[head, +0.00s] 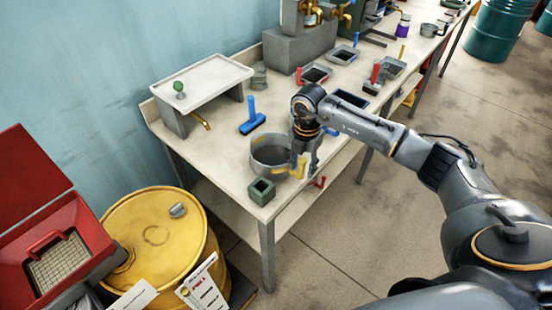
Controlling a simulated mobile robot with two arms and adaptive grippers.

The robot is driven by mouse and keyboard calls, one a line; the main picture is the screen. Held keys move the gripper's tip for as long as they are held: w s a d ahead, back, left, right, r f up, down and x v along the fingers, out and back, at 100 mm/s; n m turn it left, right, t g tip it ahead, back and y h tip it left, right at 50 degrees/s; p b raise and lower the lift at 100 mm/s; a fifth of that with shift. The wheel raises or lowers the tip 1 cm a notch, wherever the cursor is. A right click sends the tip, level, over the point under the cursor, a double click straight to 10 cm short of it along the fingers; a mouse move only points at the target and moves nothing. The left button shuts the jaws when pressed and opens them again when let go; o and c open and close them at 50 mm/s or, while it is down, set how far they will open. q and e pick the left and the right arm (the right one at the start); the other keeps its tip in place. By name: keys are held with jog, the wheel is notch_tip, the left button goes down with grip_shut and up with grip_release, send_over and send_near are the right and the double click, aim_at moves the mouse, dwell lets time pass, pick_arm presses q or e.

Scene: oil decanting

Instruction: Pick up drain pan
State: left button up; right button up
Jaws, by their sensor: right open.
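A round grey pan (267,160), which looks like the drain pan, stands upright near the front corner of the workbench. A yellow part like a handle (298,169) is at its right side. My right gripper (305,164) points down at the pan's right rim, beside the yellow part. It is open, and I cannot tell whether its fingers touch the pan. The gripper hides part of the pan's right side. My left gripper is not in view.
The workbench (222,150) also bears a small green block (262,190) by the pan, a blue-handled scraper or brush (252,122), a raised white tray (205,80) and several dark trays behind. A yellow drum (155,230) and a red bin (60,250) stand at left.

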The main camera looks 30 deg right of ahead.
grip_shut()
